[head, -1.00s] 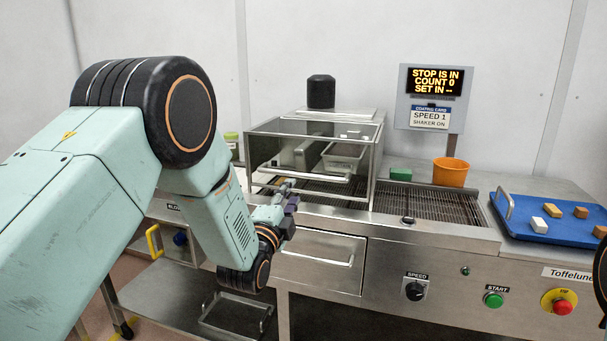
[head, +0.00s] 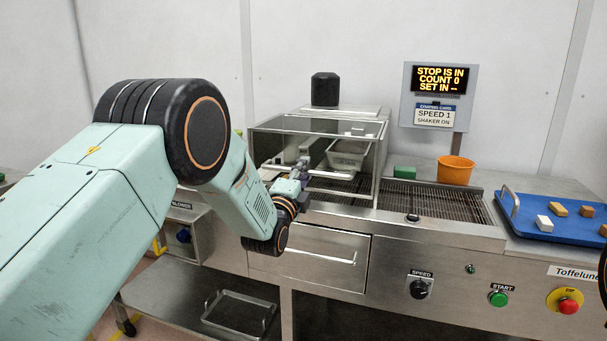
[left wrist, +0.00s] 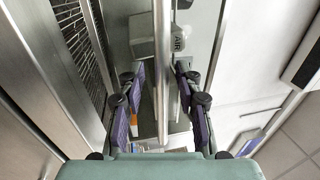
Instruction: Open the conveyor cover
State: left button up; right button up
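The conveyor cover (head: 318,124), a clear box with a metal frame, sits down over the left part of the belt. Its front handle bar (head: 330,176) runs across the lower front. My left gripper (head: 303,172) is at the left end of this handle, in front of the cover. In the left wrist view, the purple-padded fingers of the gripper (left wrist: 160,100) are apart. A metal bar (left wrist: 161,60), seemingly the handle, runs between them in the picture, with a gap on each side. I cannot tell whether it lies at fingertip depth. My right gripper is not in view.
A drawer (head: 310,256) is below the cover. A blue tray (head: 560,228) with several pieces is at right. A control panel has a speed knob (head: 419,289).

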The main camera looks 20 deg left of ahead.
pick_arm(q)
jog(key=shift+d+r, duration=0.2)
jog(key=shift+d, duration=0.05)
jog(key=shift+w+a+f, duration=0.1)
jog(key=shift+w+a, duration=0.05)
jog(key=shift+c, duration=1.2)
jog(key=c, duration=0.5)
grip_shut()
